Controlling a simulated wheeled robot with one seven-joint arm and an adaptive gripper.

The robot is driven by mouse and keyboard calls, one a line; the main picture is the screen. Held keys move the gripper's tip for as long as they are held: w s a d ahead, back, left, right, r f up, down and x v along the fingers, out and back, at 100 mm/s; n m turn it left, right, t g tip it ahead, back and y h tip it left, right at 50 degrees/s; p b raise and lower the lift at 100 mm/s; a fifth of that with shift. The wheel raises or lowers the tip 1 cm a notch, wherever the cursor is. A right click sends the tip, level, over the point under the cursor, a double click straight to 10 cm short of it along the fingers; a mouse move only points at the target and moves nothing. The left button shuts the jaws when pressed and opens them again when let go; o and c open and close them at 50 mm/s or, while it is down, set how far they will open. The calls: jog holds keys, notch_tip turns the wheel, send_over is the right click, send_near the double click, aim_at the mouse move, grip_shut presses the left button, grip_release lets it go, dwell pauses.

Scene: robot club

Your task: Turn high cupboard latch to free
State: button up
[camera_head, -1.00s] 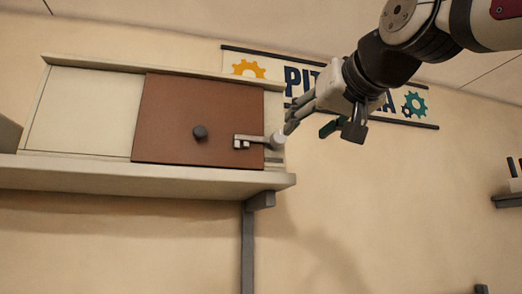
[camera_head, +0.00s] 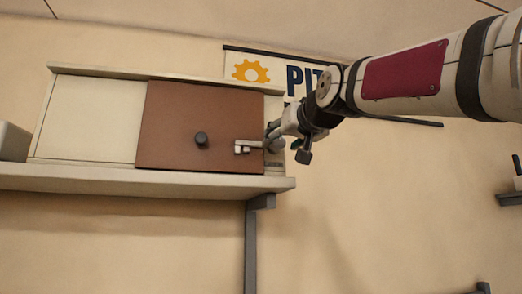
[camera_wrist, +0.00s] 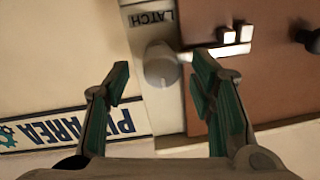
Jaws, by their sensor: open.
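The cupboard's brown door (camera_head: 170,125) is shut, with a dark round knob (camera_head: 201,139) on it. The pale latch bar (camera_head: 246,147) lies level across the door's right edge, its left end at a small catch on the door. Its round grey turning knob (camera_wrist: 160,67) sits on the frame beside the door, under a "LATCH" label (camera_wrist: 152,18) that reads upside down. My gripper (camera_head: 273,135) is open at the latch, partly covering the knob in the head view. In the wrist view, its teal-padded fingers (camera_wrist: 160,72) lie on either side of the knob; contact cannot be told.
The cupboard stands on a wall shelf (camera_head: 150,180) with a grey bracket (camera_head: 249,240) below. A pale panel (camera_head: 85,120) is left of the door. A "PIT AREA" sign (camera_wrist: 70,130) is on the wall behind my arm. A grey box (camera_head: 12,142) sits at far left.

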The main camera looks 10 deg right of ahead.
jog(key=shift+w, duration=0.4)
jog(key=shift+c, duration=0.2)
grip_shut()
